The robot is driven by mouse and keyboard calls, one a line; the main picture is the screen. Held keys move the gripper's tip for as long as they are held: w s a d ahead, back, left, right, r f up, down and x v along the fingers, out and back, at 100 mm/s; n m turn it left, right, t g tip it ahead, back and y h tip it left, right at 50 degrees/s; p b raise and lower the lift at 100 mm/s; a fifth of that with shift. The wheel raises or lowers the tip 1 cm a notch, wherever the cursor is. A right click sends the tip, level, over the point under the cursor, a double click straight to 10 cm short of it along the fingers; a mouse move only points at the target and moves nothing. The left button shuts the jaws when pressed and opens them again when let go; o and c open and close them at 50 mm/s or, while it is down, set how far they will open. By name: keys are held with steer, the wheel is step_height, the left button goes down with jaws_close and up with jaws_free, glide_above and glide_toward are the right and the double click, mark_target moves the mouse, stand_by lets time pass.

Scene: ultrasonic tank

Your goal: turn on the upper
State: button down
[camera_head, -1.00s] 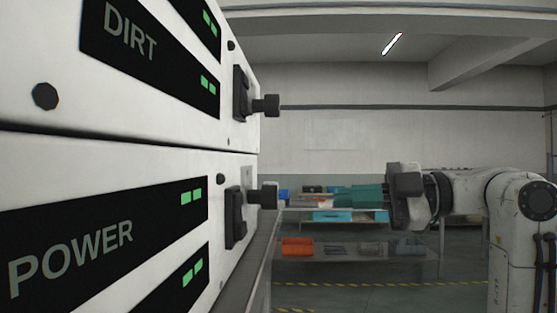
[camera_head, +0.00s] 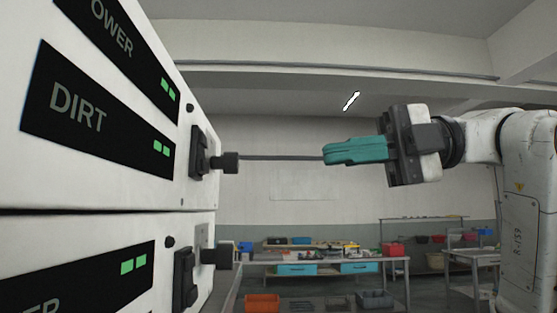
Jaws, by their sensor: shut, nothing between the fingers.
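The upper white unit (camera_head: 112,179) stands at the left, with black display strips reading DIRT (camera_head: 97,110) and, above it, a cut-off POWER label, each with green bars. On its right-hand face is a black switch plate with a protruding dark knob (camera_head: 230,162). The lower unit (camera_head: 80,235) is just below and has a similar knob (camera_head: 222,257). My gripper (camera_head: 330,153) has teal fingers, shut and empty.
Workbenches (camera_head: 300,258) with coloured bins and blue drawers stand far behind. An orange bin (camera_head: 262,303) is low in the background. A second bench (camera_head: 470,256) is at the right.

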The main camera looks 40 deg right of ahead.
mark_target(207, 170)
steer(key=p+x, duration=0.3)
steer(key=x, duration=0.9)
steer(key=shift+w+a, duration=0.15)
steer(key=shift+a, duration=0.1)
steer(key=shift+w+a+f, duration=0.1)
steer(key=shift+w+a, duration=0.2)
steer(key=shift+a, duration=0.1)
steer(key=shift+f, duration=0.1)
steer(key=shift+a+f+b, duration=0.15)
steer(key=shift+f+b, duration=0.05)
steer(key=shift+b, duration=0.4)
steer(key=shift+w+r+y, duration=0.1)
steer(key=shift+r+y, duration=0.15)
steer(key=shift+y, duration=0.05)
steer(key=shift+f, duration=0.1)
